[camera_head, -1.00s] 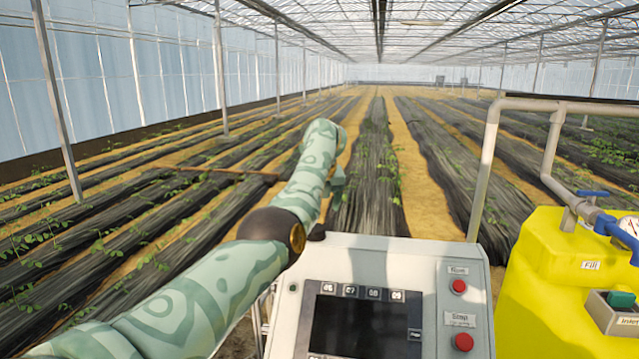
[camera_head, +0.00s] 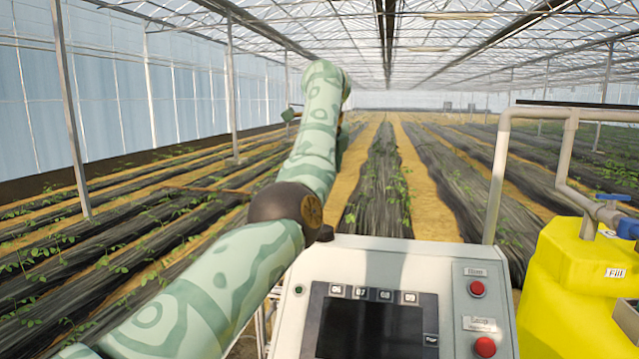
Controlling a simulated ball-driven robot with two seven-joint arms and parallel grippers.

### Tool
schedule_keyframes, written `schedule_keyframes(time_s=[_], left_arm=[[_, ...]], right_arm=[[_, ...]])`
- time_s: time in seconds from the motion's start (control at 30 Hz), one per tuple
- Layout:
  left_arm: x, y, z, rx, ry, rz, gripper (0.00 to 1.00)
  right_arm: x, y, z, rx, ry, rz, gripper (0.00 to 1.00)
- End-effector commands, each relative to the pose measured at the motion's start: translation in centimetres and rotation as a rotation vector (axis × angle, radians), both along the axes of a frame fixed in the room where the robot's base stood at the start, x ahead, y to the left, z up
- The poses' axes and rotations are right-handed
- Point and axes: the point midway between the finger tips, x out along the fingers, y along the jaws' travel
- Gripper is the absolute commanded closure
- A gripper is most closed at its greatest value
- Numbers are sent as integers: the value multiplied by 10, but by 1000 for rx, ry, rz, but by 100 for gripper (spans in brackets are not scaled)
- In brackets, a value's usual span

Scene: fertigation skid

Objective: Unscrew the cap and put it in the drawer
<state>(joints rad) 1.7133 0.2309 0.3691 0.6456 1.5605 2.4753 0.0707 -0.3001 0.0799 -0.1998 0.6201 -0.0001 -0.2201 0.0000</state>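My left arm comes in from the lower left and reaches up past the control panel. Its gripper is not clearly visible; only a small dark green part shows beside the arm's far end. My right gripper is not in view. No cap shows clearly. A yellow tank (camera_head: 575,275) with a "Fill" label stands at the right edge, partly cut off by the frame. No drawer is in view.
A grey control panel (camera_head: 385,260) with a dark screen (camera_head: 370,327) and red buttons (camera_head: 477,288) stands in front. A grey pipe frame (camera_head: 500,165) rises behind it, with a blue valve handle (camera_head: 612,197) at right. Crop rows (camera_head: 380,190) stretch behind.

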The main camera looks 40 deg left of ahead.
Motion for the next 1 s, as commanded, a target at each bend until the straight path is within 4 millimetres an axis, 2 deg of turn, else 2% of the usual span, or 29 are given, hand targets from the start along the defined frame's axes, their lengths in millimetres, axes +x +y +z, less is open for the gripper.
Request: schedule_keyframes(time_s=[0.1, 0.3, 0.5, 0.6, 0.77, 0.87, 1.0], left_arm=[[-5, 5, -7, -143, -127, 398, 28], [-12, 10, -5, -391, -311, 1075, 28], [-15, 11, 1, -577, -431, 1607, 28], [-15, 10, 0, -625, -458, 1760, 28], [-14, 10, -3, -654, -474, 1856, 28], [-11, 12, -12, -652, -474, 1861, 28], [-3, 17, -36, -650, -473, 1860, 28]], right_arm=[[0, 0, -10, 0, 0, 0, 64], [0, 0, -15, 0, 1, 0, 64], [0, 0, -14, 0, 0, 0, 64], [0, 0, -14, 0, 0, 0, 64], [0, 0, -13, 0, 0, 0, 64], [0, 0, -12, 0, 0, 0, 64], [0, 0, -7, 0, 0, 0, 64]])
